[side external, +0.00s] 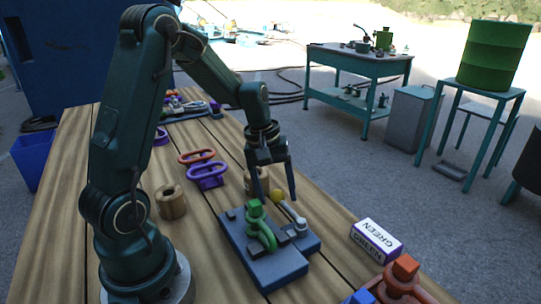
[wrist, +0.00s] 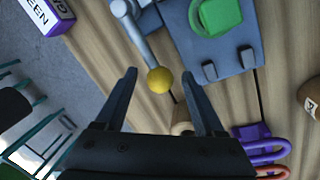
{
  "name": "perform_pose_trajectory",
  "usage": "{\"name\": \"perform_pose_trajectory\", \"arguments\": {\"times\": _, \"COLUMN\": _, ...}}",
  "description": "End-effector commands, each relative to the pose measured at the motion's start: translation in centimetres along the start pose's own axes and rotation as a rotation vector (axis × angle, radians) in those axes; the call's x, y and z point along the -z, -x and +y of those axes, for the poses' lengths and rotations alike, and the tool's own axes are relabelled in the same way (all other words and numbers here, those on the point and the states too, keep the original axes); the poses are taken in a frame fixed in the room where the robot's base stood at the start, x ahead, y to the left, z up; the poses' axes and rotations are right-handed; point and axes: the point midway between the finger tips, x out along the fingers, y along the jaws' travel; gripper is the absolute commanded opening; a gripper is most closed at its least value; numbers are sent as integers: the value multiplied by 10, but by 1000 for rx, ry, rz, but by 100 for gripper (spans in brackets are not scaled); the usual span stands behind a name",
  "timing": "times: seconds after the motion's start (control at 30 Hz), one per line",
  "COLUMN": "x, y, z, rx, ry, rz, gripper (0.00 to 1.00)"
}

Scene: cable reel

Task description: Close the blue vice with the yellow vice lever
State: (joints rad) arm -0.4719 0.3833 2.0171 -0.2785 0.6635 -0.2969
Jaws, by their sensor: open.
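The blue vice (side external: 280,268) sits on the wooden table, with a green part (side external: 262,228) on it. It also shows at the top of the wrist view (wrist: 232,62). The vice lever is a grey rod (wrist: 136,34) with a yellow ball knob (wrist: 160,79); the knob also shows in the side view (side external: 277,195). My gripper (side external: 277,194) is open above the lever side of the vice. In the wrist view the knob appears between my two fingertips (wrist: 159,74). I cannot tell whether a finger touches it.
A white and purple box marked GREEN (side external: 376,238) lies right of the vice, with an orange part (side external: 402,278) in front of it. A wooden spool (side external: 171,202) and purple (side external: 207,175) and orange (side external: 197,157) rings lie to the left. Another wooden spool stands behind my gripper.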

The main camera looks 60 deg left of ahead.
Motion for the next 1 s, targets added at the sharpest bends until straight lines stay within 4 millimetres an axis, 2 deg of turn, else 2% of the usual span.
{"name": "perform_pose_trajectory", "arguments": {"times": 0.07, "x": 0, "y": 0, "z": 0, "rx": 0, "ry": 0, "rz": 0, "gripper": 71}}
{"name": "perform_pose_trajectory", "arguments": {"times": 0.1, "x": 0, "y": 0, "z": 0, "rx": 0, "ry": -1, "rz": 0, "gripper": 63}}
{"name": "perform_pose_trajectory", "arguments": {"times": 0.27, "x": 0, "y": 0, "z": 0, "rx": 0, "ry": -1, "rz": 0, "gripper": 2}}
{"name": "perform_pose_trajectory", "arguments": {"times": 1.0, "x": 0, "y": 1, "z": 0, "rx": -1, "ry": -1, "rz": 0, "gripper": 0}}
